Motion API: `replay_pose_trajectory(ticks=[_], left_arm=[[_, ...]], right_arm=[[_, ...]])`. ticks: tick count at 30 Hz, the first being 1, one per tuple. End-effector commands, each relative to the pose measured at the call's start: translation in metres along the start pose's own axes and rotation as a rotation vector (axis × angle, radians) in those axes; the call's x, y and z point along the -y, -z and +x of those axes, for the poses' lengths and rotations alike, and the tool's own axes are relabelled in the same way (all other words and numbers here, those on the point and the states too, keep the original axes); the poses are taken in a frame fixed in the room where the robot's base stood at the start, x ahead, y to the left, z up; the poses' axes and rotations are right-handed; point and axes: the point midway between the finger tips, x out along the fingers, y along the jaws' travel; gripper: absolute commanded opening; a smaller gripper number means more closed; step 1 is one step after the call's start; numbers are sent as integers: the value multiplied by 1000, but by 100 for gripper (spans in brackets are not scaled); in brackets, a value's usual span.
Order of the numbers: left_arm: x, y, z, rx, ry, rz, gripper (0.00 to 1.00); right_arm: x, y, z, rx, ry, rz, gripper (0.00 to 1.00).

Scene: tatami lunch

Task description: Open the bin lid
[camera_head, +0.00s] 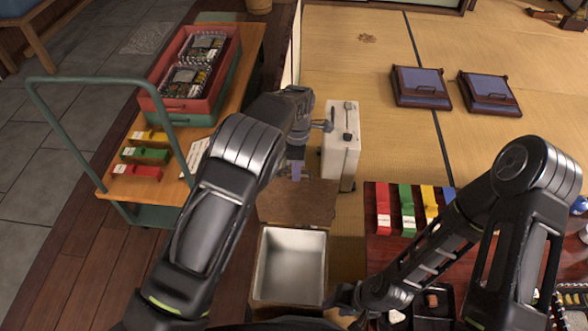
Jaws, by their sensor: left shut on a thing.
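The bin (265,265) is a wooden box with a pale metal inside, low in the middle of the head view. Its inside is visible and looks empty. The brown wooden bin lid (297,205) is swung up and back at the bin's far edge, so the bin stands open. My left gripper (296,171) is shut at the lid's far edge; the exact hold is small and partly hidden. My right gripper (348,299) is low beside the bin's near right corner, and its fingers are too dark to read.
A white case (341,150) stands right behind the lid. A trolley (185,185) with a red crate (165,105) is at the left. A dark red table (373,247) with coloured blocks and a black tray (437,298) is at the right.

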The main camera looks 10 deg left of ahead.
Motion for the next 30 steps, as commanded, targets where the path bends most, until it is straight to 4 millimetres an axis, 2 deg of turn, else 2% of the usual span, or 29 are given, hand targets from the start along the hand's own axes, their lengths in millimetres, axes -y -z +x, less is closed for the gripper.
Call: replay_pose_trajectory(ticks=[2,3,11,22,30], left_arm=[[0,6,2,-9,4,-6,0],[0,6,2,-9,4,-6,12],[0,4,0,-5,1,-3,33],[-1,2,-7,-2,-2,-1,33],[-1,3,-46,-3,-3,-2,33]], right_arm=[[0,0,0,0,0,0,36],[0,0,0,0,0,0,36],[0,0,0,0,0,-1,36],[1,0,-1,0,0,-1,36],[2,0,-5,0,0,-1,36]])
